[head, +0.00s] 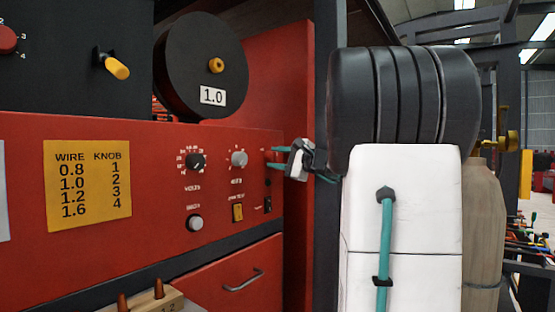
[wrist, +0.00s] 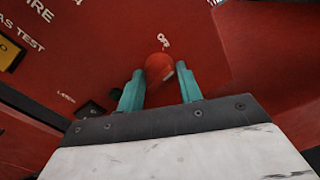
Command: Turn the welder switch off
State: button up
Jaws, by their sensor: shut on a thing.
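The welder's red front panel (head: 130,215) fills the left and middle of the head view. My gripper (head: 270,157) is at the panel's right edge, its two teal fingers pointing left at the panel. In the wrist view a round red knob (wrist: 158,66), which I take to be the welder switch, sits between the teal fingertips, and my gripper is shut on it. A small white label (wrist: 163,40) is beside the knob; I cannot read it surely. In the head view the knob is too small or hidden to make out, so its setting cannot be told.
Two dials (head: 195,162), a grey button (head: 195,223), a yellow switch (head: 237,212) and a small black switch (head: 268,204) are on the panel near my gripper. A wire spool (head: 200,65) sits above. A drawer handle (head: 243,280) juts out below.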

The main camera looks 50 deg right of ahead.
jog(key=n, duration=0.6)
jog(key=shift+f, duration=0.2)
jog(key=shift+d+n+y, duration=0.1)
jog(key=shift+n+y, duration=0.2)
jog(key=shift+n, duration=0.2)
jog(key=o, duration=1)
jog(key=shift+r, duration=0.1)
jog(key=shift+c, duration=0.2)
jog(key=s, duration=0.8)
jog(key=shift+d+f, duration=0.25)
jog(key=shift+d, duration=0.05)
jog(key=shift+w, duration=0.1)
